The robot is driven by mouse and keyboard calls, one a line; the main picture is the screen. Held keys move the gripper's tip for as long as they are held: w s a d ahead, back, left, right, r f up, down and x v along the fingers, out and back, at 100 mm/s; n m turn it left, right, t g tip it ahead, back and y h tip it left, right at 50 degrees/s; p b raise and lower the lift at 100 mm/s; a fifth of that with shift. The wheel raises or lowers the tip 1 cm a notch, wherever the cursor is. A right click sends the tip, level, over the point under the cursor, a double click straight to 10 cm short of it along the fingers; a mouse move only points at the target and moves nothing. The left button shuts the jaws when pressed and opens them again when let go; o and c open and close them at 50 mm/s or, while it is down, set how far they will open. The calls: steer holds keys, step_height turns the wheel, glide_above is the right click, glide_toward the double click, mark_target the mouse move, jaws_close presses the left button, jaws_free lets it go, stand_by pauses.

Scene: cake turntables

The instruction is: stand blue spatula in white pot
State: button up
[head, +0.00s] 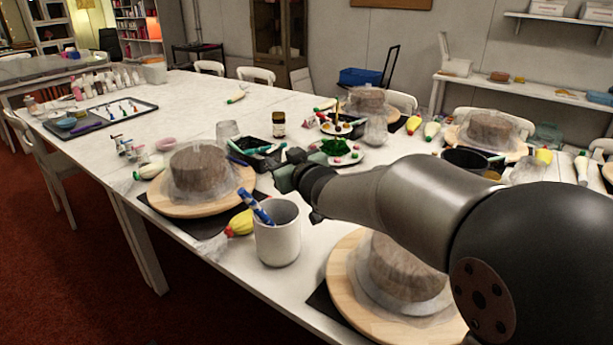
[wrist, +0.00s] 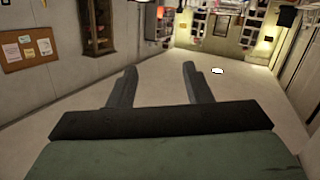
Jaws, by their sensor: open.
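The white pot (head: 278,238) stands upright near the table's front edge. A blue spatula (head: 257,206) is in it, leaning to the left with its upper end sticking out above the rim. Its lower end is hidden inside the pot. My gripper (head: 281,178) is above and behind the pot, to the right of the spatula's top and apart from it. In the wrist view my gripper (wrist: 159,75) has its two fingers spread wide with nothing between them. The pot and the spatula do not show in the wrist view.
A cake on a wooden turntable (head: 178,209) stands left of the pot, and another turntable (head: 343,295) stands right under my arm. A yellow piping bag (head: 239,224) lies beside the pot. A black tray (head: 262,150) and a brown bottle (head: 279,124) are behind.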

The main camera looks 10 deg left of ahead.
steer(key=v, duration=1.4)
steer(key=shift+w+d+r, duration=0.1)
steer(key=shift+d, duration=0.05)
steer(key=s+d+f+m+g+h+p, duration=0.25)
steer(key=d+f+h, duration=0.2)
steer(key=d, duration=0.45)
steer(key=s+d+f+m+g+h+p, duration=0.25)
steer(key=d+m+h, duration=0.2)
steer(key=d, duration=0.45)
steer(key=s+d+f+m+g+p, duration=0.1)
steer(key=s+d+f+g, duration=0.1)
steer(key=s, duration=0.6)
steer(key=s+d+f+m+g+h+p, duration=0.1)
steer(key=s+d+f+g+p, duration=0.1)
steer(key=s+g, duration=0.3)
steer(key=s+d, duration=0.1)
steer(key=s, duration=0.3)
steer(key=shift+d+f+g, duration=0.2)
steer(key=shift+d+g, duration=0.1)
steer(key=shift+d, duration=0.05)
